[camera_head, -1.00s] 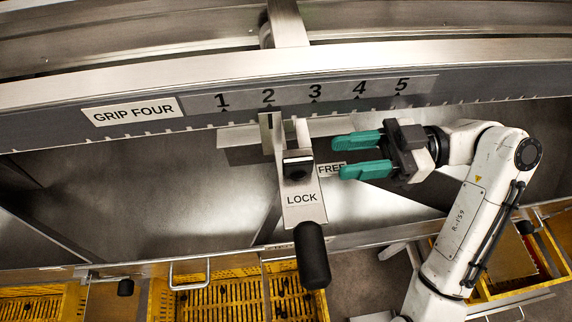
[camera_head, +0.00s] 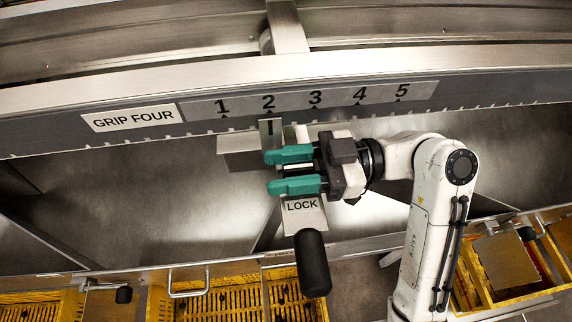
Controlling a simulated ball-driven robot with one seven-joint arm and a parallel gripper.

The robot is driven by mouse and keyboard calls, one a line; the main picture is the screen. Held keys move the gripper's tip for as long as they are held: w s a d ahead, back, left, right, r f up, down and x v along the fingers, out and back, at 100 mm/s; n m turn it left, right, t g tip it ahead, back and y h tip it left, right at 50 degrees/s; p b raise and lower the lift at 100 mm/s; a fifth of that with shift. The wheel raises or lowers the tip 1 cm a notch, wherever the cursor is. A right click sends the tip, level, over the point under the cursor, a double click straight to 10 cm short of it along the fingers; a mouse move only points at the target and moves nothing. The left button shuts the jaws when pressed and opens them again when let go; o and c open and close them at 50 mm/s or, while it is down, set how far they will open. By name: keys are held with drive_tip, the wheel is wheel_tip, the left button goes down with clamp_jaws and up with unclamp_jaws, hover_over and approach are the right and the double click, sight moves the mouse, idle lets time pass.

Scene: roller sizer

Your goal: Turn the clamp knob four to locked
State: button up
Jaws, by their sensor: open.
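The clamp knob (camera_head: 303,172) is a small dark block on the metal bracket above the LOCK label (camera_head: 302,205). My gripper (camera_head: 291,171) has its two green fingers pointing left, one above and one below the knob. The jaws are open, and the knob is mostly hidden by the fingers and gripper body. I cannot tell whether a finger touches it. The FREE label is hidden behind my gripper. The GRIP FOUR plate (camera_head: 134,117) is at the upper left, and the bracket's pointer (camera_head: 269,128) is under mark 2 of the scale (camera_head: 310,98).
A black handle (camera_head: 312,263) hangs from the bracket's lower end, below my gripper. Yellow crates (camera_head: 215,300) stand below the metal front rail. The sheet-metal area (camera_head: 130,200) left of the bracket is clear.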

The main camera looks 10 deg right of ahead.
drive_tip(key=shift+c, duration=0.2)
clamp_jaws()
drive_tip(key=shift+m+t, duration=0.3)
drive_tip(key=shift+t, duration=0.2)
drive_tip(key=m+t+b, duration=0.1)
drive_tip(key=t, duration=0.1)
drive_tip(key=shift+w+f+m+t, duration=0.1)
drive_tip(key=shift+m+t, duration=0.3)
drive_tip(key=m+t, duration=0.1)
drive_tip(key=m+t+h, duration=0.1)
drive_tip(key=t, duration=0.1)
drive_tip(key=shift+w+t+h, duration=0.15)
drive_tip(key=shift+t+h, duration=0.15)
drive_tip(key=shift+w+d+m+t+h+p, duration=0.15)
drive_tip(key=shift+m+t+h+p, duration=0.15)
drive_tip(key=shift+m+t+h, duration=0.7)
drive_tip(key=shift+w+d+m+t+h+p, duration=0.25)
drive_tip(key=shift+m+t+h, duration=0.35)
drive_tip(key=shift+m+t, duration=0.65)
drive_tip(key=shift+a+t, duration=0.15)
drive_tip(key=shift+t, duration=0.3)
